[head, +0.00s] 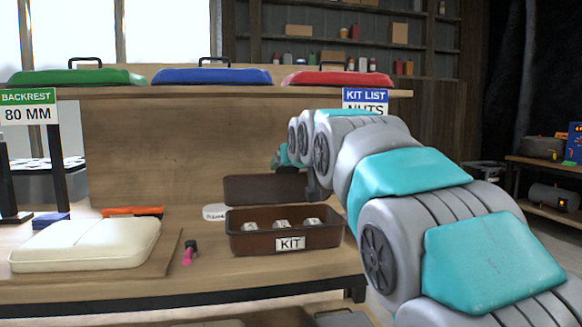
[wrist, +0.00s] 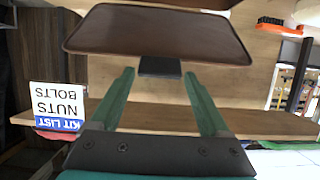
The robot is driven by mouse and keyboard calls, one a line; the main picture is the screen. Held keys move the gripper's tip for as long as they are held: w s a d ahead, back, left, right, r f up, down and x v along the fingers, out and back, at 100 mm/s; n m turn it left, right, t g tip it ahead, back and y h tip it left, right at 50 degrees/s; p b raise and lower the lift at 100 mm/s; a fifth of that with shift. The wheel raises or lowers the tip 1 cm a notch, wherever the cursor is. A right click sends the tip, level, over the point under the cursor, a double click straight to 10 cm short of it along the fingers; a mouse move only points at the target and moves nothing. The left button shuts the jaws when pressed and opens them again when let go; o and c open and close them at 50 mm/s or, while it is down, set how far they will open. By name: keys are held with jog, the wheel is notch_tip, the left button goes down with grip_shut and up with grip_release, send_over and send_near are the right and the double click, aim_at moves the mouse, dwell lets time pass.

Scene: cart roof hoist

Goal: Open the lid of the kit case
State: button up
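The kit case (head: 252,243) is a brown box with a white KIT label, standing on the bench in the head view. Its brown lid (head: 262,189) is raised at the back, and several small pale parts show inside the case. In the wrist view the lid (wrist: 158,32) is a brown panel with a small dark tab (wrist: 160,67) on its edge. My gripper (wrist: 158,75) is open, its green fingers apart on either side of the tab. I see gaps between the tab and both fingers. In the head view my arm hides most of the gripper.
A cream cushion (head: 85,243) on a board, a pink-handled tool (head: 189,251) and a white round item (head: 215,212) lie left of the case. Green, blue and red lids (head: 335,79) sit on the shelf above, with a kit list sign (head: 365,100) on its edge.

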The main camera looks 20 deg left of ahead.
jog(key=shift+o, duration=1.4)
jog(key=shift+f, duration=0.1)
jog(key=shift+s, duration=0.1)
jog(key=b+v, duration=0.1)
jog(key=v, duration=0.6)
jog(key=shift+s+d+r, duration=0.2)
jog(key=shift+s, duration=0.05)
